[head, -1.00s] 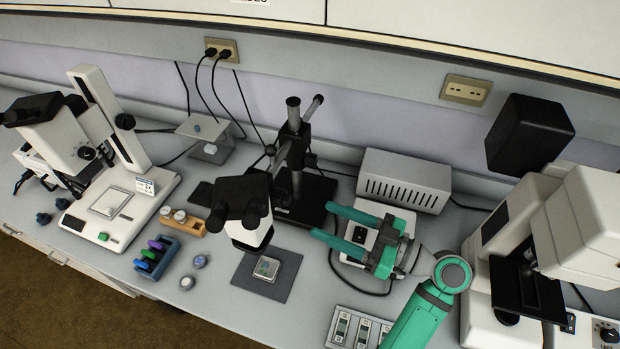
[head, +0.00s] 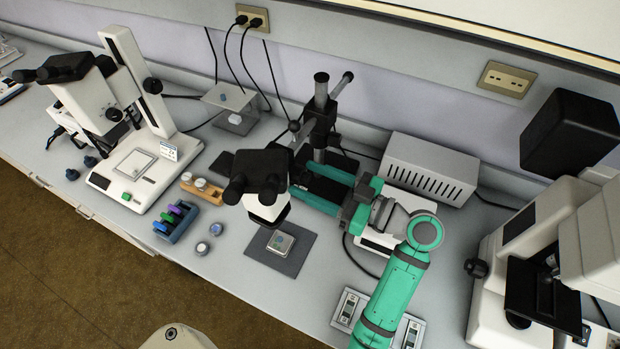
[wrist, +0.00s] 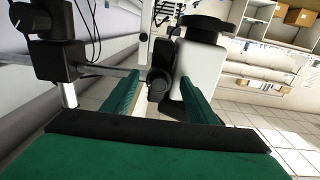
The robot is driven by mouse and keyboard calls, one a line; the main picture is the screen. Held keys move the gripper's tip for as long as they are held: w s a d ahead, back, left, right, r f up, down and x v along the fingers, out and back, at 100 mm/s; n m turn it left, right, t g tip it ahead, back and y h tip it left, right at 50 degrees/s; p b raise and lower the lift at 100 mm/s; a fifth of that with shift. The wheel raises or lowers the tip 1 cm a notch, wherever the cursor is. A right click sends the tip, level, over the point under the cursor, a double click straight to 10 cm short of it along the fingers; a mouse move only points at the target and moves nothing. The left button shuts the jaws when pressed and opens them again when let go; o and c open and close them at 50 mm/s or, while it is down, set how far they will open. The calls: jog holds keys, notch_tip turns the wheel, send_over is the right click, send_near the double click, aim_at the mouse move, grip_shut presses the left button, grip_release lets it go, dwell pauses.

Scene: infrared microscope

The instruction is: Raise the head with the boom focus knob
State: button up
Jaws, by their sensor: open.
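The boom-stand microscope's head (head: 258,178) is black on top and pale below, above a dark mat. Its boom (head: 302,132) runs from a black clamp on the upright post (head: 320,95). In the wrist view, the pale head body (wrist: 203,68) stands ahead on the right, and a round black knob (wrist: 160,81) on its dark mount lies between the finger lines. My gripper (head: 299,174), with green fingers, is open to the right of the head. It also shows in the wrist view (wrist: 158,82). No finger clearly touches the knob, and I cannot tell the exact gap.
A grey vented box (head: 430,168) stands right of the post against the wall side. A second microscope (head: 135,125) stands at left and a large pale instrument (head: 510,235) at right.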

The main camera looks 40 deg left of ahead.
jog(key=shift+d, duration=0.1)
jog(key=shift+c, duration=0.4)
jog(key=c, duration=1)
